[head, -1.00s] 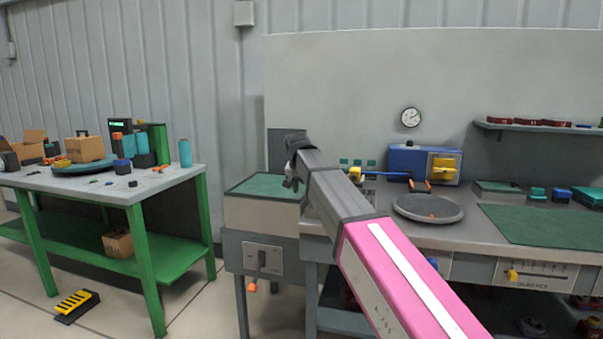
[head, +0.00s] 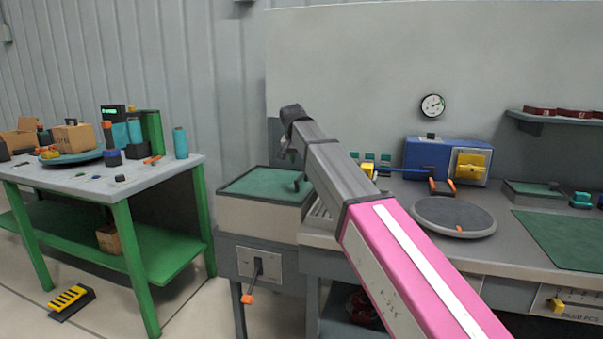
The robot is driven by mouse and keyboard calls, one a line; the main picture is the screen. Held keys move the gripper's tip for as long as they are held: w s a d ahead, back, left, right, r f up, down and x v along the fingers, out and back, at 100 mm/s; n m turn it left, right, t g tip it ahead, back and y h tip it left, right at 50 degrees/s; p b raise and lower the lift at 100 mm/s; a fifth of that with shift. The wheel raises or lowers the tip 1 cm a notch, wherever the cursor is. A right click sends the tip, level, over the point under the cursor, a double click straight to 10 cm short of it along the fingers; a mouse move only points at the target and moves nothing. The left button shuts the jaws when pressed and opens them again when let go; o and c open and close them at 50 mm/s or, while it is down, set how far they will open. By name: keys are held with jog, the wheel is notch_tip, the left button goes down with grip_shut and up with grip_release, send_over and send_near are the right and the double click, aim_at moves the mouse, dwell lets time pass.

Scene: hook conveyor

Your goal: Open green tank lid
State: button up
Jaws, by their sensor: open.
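The tank is a pale box with a flat green lid (head: 252,184) on top, left of the workbench. The lid appears to lie flat. A small dark handle-like piece (head: 303,179) stands at its right side, partly behind my arm. My gripper (head: 288,152) is at the end of my raised arm, above the back right part of the lid. It looks small and dark, its jaws are open, and no held object shows. I see no clear contact with the lid.
A cabinet front below the tank has a lever with an orange knob (head: 247,298). The workbench to the right holds a round grey plate (head: 470,220) and a blue machine (head: 425,158). A green-legged table (head: 135,189) stands left, with floor between.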

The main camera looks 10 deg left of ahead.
aim_at(301, 175)
jog(key=x, duration=0.6)
jog(key=shift+f, duration=0.3)
grip_shut()
